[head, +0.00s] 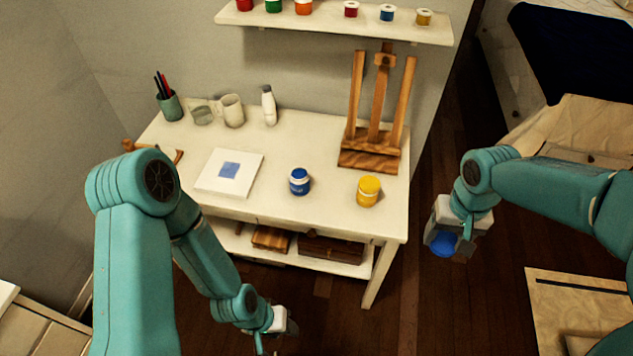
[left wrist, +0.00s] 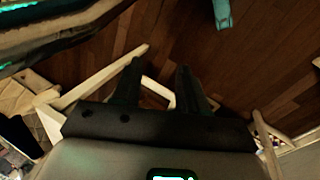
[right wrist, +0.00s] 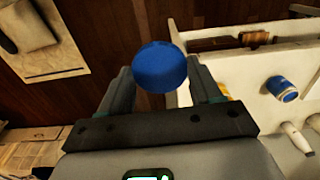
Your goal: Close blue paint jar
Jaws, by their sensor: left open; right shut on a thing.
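The blue paint jar (head: 299,182) stands upright on the white table. Its top looks blue inside a pale rim; it also shows in the right wrist view (right wrist: 282,89). My right gripper (head: 446,238) is to the right of the table, off its edge and over the floor. It is shut on a round blue lid (head: 443,244), which shows between its fingers in the right wrist view (right wrist: 160,66). My left gripper (head: 273,340) is low in front of the table. Its fingers stand apart and empty in the left wrist view (left wrist: 156,80).
A yellow jar (head: 368,190) stands right of the blue jar, with a wooden easel (head: 372,155) behind. A canvas (head: 245,165) with a blue square lies to the left. Cups and a white bottle (head: 269,105) line the back. A wall shelf (head: 330,22) holds several jars.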

